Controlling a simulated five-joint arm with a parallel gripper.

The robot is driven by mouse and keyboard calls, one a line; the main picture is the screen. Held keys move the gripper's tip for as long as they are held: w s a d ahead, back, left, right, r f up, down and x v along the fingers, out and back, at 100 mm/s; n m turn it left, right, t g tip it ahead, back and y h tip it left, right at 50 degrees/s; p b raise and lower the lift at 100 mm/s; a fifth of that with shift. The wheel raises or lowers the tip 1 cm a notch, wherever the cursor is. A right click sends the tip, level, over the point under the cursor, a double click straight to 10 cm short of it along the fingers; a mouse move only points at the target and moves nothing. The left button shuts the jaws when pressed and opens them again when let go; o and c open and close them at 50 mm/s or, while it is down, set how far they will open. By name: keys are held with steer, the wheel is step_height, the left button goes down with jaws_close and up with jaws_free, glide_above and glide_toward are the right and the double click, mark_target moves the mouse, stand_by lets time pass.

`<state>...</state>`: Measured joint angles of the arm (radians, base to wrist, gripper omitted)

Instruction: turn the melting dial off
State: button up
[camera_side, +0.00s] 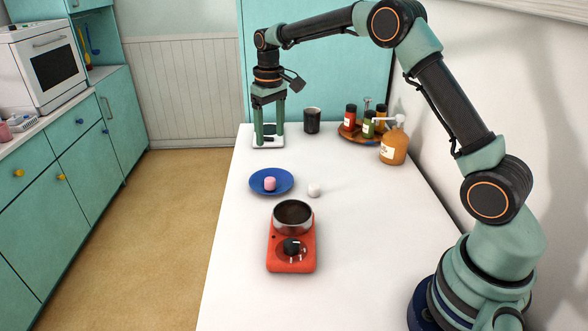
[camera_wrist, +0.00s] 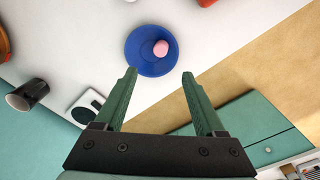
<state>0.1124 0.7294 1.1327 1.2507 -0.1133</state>
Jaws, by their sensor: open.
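The melting dial (camera_side: 292,246) is a black knob with pale marks around it, on the front of a red melter (camera_side: 277,262). Which mark it points to is too small to tell. A dark-filled metal pot (camera_side: 293,225) sits on top of the melter. My gripper (camera_side: 269,139) is open and empty at the far end of the table, well away from the dial. In the wrist view my gripper (camera_wrist: 159,74) shows its two green fingers apart with nothing between them. The dial is not visible there; only a red edge (camera_wrist: 207,2) shows at the top.
A blue plate (camera_side: 257,185) holds a pink piece (camera_side: 270,184); a white piece (camera_side: 314,190) lies beside it. A white device (camera_side: 267,142) is near my fingertips. A black cup (camera_side: 312,121), bottles on a tray (camera_side: 350,134) and an amber pump bottle (camera_side: 394,148) stand at the back.

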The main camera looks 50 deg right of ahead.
steer(key=f, duration=1.4)
steer(key=shift+w+d+f, duration=0.15)
steer(key=shift+w+d, duration=0.05)
steer(key=shift+w, duration=0.15)
step_height(320, 180, up, 14)
steer(key=shift+f, duration=0.15)
step_height(320, 180, up, 6)
glide_above(272, 178)
steer(key=s+a, duration=0.2)
steer(key=s, duration=0.2)
steer(key=s+a+r+t, duration=0.2)
steer(key=s+r, duration=0.3)
steer(key=s, duration=0.2)
steer(key=s+a+f+t, duration=0.1)
steer(key=s+a+t, duration=0.1)
steer(key=s, duration=1.2)
steer(key=shift+a+f+t, duration=0.3)
steer(key=shift+t, duration=0.3)
steer(key=shift+s, duration=0.1)
